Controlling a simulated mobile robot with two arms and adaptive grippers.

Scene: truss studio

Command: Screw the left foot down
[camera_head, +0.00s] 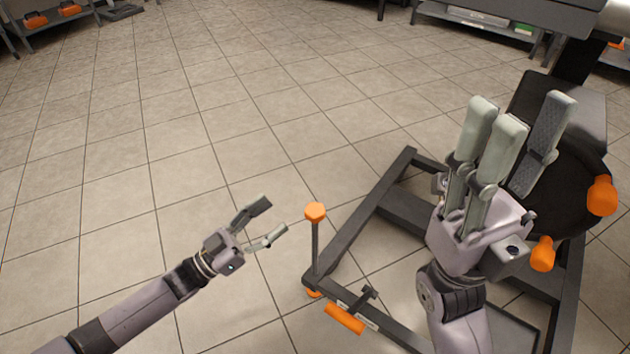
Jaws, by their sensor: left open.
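The left foot is a vertical grey screw with an orange knob (315,212) on top, standing at the near left corner of a dark frame (375,212). An orange piece (313,293) shows low at that corner, close to the floor. My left gripper (273,219) is open and empty, just left of the knob, with its fingers pointing toward it and not around it. My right gripper (530,118) is over the right part of the frame, fingers pointing up and spread apart, with nothing seen between them.
An orange pedal or handle (344,318) sticks out at the frame's near edge. Two more orange knobs (602,195) (542,254) are at the right, by a dark round part. The tiled floor (200,110) to the left is clear. Shelves stand at the back.

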